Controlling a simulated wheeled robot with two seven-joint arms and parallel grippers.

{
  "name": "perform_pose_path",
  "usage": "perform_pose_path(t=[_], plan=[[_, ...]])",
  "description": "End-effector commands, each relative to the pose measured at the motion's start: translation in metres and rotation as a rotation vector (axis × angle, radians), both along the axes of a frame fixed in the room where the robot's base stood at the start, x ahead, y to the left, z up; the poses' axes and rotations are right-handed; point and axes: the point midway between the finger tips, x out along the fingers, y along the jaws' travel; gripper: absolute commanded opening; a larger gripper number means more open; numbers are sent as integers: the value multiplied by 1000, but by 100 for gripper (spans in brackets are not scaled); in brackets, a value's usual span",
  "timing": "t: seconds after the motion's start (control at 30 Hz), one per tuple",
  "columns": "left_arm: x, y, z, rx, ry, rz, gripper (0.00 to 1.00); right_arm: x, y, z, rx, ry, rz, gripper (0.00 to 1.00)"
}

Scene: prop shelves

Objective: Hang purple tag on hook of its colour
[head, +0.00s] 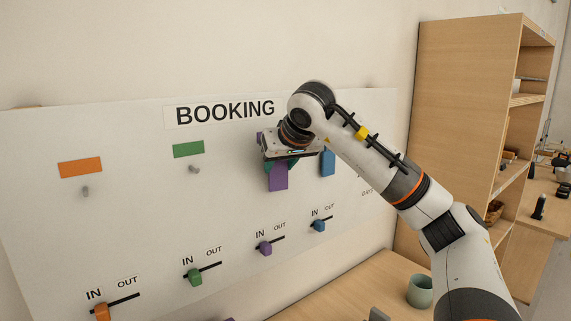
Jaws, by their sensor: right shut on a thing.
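The purple tag (279,178) is upright against the white board, below my right gripper (286,161). My right gripper is shut on the tag's upper part. A small purple patch (260,138) shows just left of the gripper, probably the purple label on the board. The gripper covers the rest of that patch and the hook there, so I cannot tell whether the tag is on the hook. A small dark green piece shows beside the tag's top. My left gripper is not in view.
The BOOKING board (140,220) has an orange label (80,167) and a green label (188,149) above bare hooks. A blue piece (328,163) is right of the gripper. Coloured IN/OUT sliders line the lower board. A green cup (420,291) stands on the table; a shelf (455,120) stands right.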

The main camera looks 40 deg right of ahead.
Motion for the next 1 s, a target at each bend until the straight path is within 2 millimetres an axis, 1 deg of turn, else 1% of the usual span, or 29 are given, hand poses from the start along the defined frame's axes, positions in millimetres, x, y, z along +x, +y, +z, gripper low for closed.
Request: perform_pose_path(t=[0.13, 0.2, 0.37, 0.53, 1.0], plan=[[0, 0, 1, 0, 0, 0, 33, 9, -1, -1, 0, 0, 0, 0], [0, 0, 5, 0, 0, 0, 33, 13, -1, -1, -1, 1, 0, 0], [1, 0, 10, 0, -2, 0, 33, 19, -2, -5, 0, 1, 1, 0], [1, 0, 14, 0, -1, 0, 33, 21, -2, -8, 0, 1, 1, 0], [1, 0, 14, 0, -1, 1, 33, 22, -2, -11, 0, 3, 0, 0]])
